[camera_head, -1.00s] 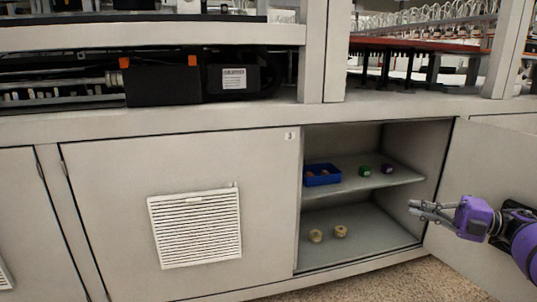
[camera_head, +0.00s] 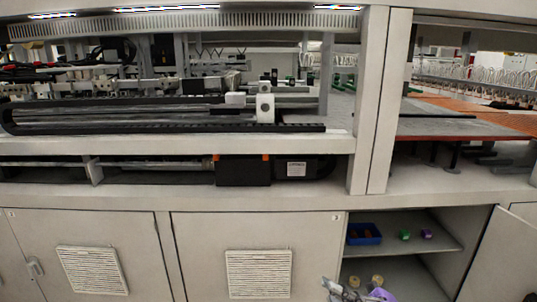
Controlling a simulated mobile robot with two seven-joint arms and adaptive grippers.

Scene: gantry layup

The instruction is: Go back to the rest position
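My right gripper (camera_head: 338,287) shows at the bottom edge, in front of the lower part of the open cabinet. Its fingers are small and partly cut off, so I cannot tell whether they are open or shut. A bit of its purple housing (camera_head: 382,294) shows beside it. My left gripper is not in view. The open cabinet has an upper shelf (camera_head: 440,241) with a blue bin (camera_head: 364,234), a green item (camera_head: 404,234) and a purple item (camera_head: 426,233). On the lower level are two tan round items, one at the left (camera_head: 354,281) and one at the right (camera_head: 377,280).
The cabinet door (camera_head: 503,255) stands open at the right. Closed vented doors (camera_head: 205,235) lie to the left. Above runs the machine's grey ledge (camera_head: 120,190), with a black box (camera_head: 243,172) and an upright post (camera_head: 378,100).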

